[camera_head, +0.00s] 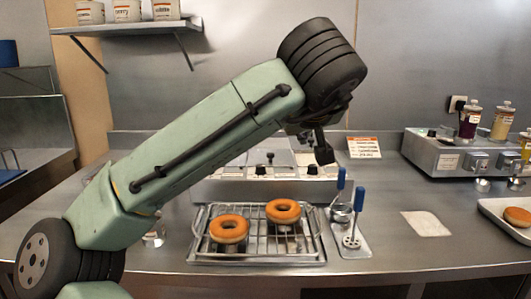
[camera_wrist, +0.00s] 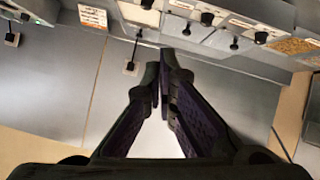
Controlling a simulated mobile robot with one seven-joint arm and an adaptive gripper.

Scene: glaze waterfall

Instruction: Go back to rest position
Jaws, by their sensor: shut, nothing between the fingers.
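My arm, pale green with black joints, reaches up from the lower left in the head view. My gripper (camera_head: 323,150) hangs from the black wrist, above the counter and behind the wire rack. In the wrist view my gripper (camera_wrist: 163,70) is shut, with its fingertips together and nothing between them. It touches nothing that I can see.
Two orange-glazed donuts, one at the left (camera_head: 229,229) and one at the right (camera_head: 283,211), sit on a wire rack (camera_head: 300,246) over a tray. Blue-handled tools (camera_head: 358,202) stand beside it. A warmer with bottles (camera_head: 440,158) is at right, a shelf (camera_head: 140,26) at upper left. The front counter is clear.

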